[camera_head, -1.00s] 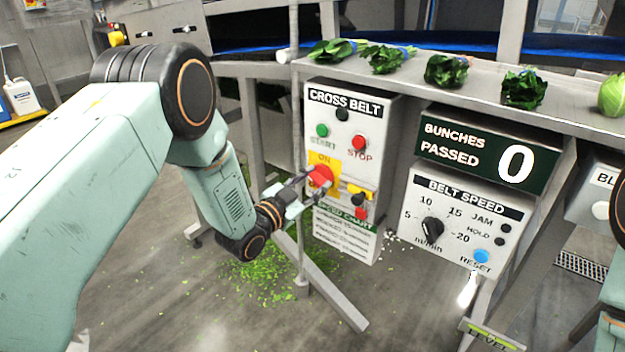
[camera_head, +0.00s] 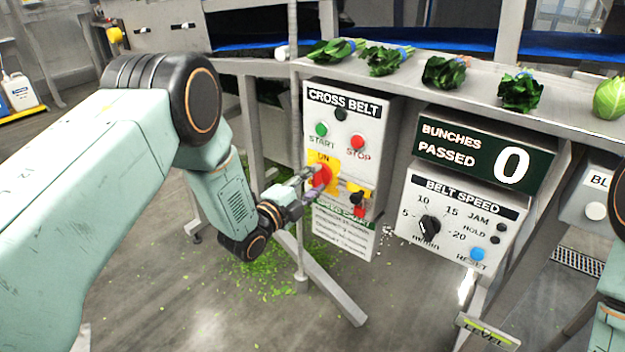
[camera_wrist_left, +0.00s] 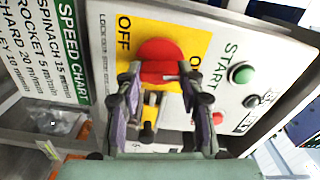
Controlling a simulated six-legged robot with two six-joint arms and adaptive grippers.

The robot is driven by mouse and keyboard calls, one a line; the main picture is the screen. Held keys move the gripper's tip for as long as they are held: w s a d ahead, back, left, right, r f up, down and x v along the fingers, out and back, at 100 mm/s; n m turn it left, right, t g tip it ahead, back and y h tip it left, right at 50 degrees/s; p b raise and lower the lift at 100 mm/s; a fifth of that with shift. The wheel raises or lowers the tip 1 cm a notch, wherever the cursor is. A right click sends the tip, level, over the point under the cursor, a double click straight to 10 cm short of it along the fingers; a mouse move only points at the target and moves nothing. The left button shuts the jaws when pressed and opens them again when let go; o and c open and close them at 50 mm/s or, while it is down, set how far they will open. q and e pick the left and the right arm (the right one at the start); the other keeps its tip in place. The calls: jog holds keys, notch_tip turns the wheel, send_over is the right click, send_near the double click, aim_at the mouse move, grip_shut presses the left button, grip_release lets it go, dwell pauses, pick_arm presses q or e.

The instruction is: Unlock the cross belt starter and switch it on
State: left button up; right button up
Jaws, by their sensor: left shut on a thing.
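The cross belt starter (camera_head: 375,110) is a white box with a green START button (camera_head: 321,129), a red STOP button (camera_head: 357,142) and a dark round lamp. Its red rotary switch (camera_head: 321,175) sits on a yellow ON/OFF plate and also shows in the wrist view (camera_wrist_left: 160,52). My left gripper (camera_head: 313,184) is shut on this switch, with a finger at either side. Which mark the switch points to is unclear. A yellow and black part (camera_wrist_left: 148,132) hangs beside the switch; a red piece (camera_head: 360,211) is below it. My right gripper is not in view.
A speed chart (camera_head: 345,232) is below the starter. The belt speed box (camera_head: 464,218) and a counter reading 0 (camera_head: 486,148) stand to the right. A shelf (camera_head: 440,98) with greens overhangs the boxes. A slanted metal leg (camera_head: 335,295) stands in front below.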

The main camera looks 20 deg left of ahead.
pick_arm(q)
jog(key=shift+d+f+m, duration=0.1)
jog(key=shift+m, duration=1.1)
jog(key=shift+s+f, duration=0.1)
jog(key=o, duration=1.1)
jog(key=shift+o, duration=0.3)
jog(key=v, duration=1.2)
